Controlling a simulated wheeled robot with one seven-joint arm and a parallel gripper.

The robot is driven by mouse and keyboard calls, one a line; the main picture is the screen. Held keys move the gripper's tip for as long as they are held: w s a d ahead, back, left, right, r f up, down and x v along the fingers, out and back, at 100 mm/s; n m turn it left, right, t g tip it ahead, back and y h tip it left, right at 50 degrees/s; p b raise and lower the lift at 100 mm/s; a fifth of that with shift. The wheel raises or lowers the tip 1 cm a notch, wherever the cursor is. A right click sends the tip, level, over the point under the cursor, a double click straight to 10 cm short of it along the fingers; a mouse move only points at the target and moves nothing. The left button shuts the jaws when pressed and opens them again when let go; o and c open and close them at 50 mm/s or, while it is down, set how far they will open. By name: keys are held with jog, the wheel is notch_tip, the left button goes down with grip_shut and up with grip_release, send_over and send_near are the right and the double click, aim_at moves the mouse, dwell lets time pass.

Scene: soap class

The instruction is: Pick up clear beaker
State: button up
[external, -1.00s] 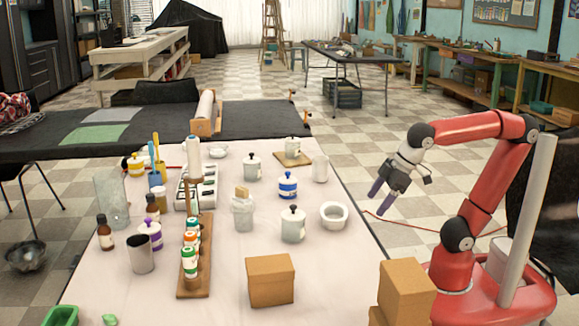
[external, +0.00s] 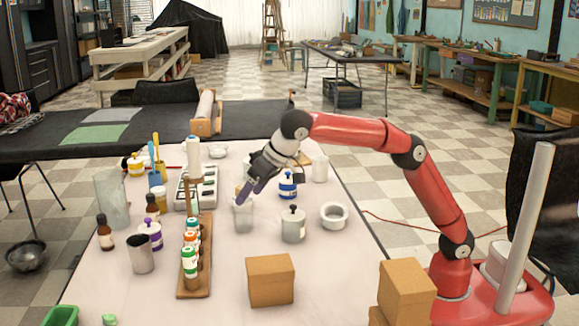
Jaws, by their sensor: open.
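A small clear, whitish vessel (external: 243,217) stands on the white table near its middle. A tall clear glass vessel (external: 112,203) stands at the table's left side. I cannot tell for sure which is the clear beaker. My gripper (external: 243,197) is open, pointing down and to the left, right at the top of the small clear vessel. Its fingers cover part of that vessel's rim, and I cannot tell whether they touch it.
A lidded white jar (external: 293,224), a blue-banded jar (external: 288,185) and a white mortar-like bowl (external: 334,215) stand to the right. A wooden rack of bottles (external: 194,265) and a cardboard box (external: 270,280) are nearer. Bare table lies between them.

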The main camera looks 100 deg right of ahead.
aim_at(240, 210)
jog(key=x, duration=0.7)
jog(key=shift+s+f+b, duration=0.15)
jog(key=shift+b, duration=0.15)
jog(key=shift+a, duration=0.1)
jog(key=shift+c, duration=0.5)
jog(key=c, duration=1)
